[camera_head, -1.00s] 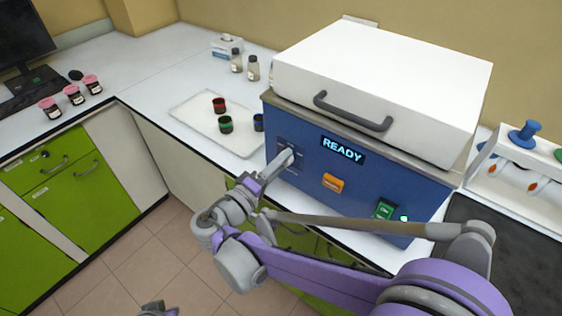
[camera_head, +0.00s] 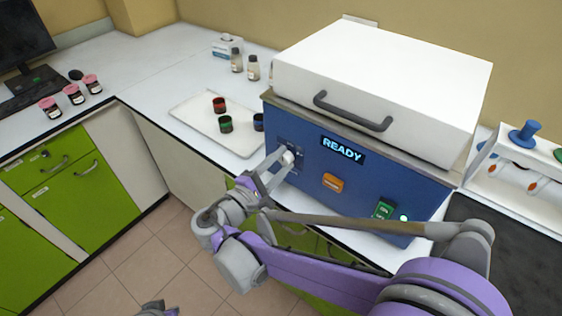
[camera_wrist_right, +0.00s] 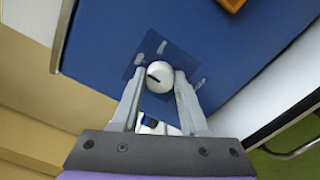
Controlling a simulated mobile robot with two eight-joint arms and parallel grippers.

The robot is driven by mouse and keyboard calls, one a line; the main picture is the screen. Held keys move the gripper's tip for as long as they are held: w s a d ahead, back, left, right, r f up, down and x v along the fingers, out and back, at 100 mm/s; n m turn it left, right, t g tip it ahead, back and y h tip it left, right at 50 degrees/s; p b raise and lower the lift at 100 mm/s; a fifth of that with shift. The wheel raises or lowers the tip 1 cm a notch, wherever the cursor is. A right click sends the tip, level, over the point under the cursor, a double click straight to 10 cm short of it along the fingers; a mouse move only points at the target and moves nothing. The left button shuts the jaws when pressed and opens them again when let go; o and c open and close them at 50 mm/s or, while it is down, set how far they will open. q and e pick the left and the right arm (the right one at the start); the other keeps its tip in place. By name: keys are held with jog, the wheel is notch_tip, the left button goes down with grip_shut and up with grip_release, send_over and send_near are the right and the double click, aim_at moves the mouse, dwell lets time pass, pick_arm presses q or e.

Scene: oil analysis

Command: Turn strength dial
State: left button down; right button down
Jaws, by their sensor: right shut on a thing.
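The strength dial (camera_wrist_right: 160,77) is a round white knob with a black mark, on a dark panel on the blue front of the machine (camera_head: 320,184). In the head view the dial (camera_head: 288,158) shows at the left end of that front. My right gripper (camera_wrist_right: 160,80) is shut on the dial, one finger on each side of it. In the head view the right gripper (camera_head: 284,160) reaches up to it from below. At the bottom edge of the head view a small grey and purple part (camera_head: 157,309) shows, possibly my left gripper; its fingers cannot be made out.
The machine has a white lid (camera_head: 385,85) with a grey handle, a READY display (camera_head: 342,149), an orange switch (camera_head: 333,182) and a green switch (camera_head: 384,209). A white tray (camera_head: 190,113) with small cups lies left of it. A rack (camera_head: 515,172) stands at right.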

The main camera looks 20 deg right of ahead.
dwell(0.3)
jog(key=shift+c, duration=2.1)
grip_release()
jog(key=shift+a, duration=0.1)
jog(key=v, duration=1)
jog(key=shift+s+a, duration=0.25)
jog(key=shift+s, duration=0.05)
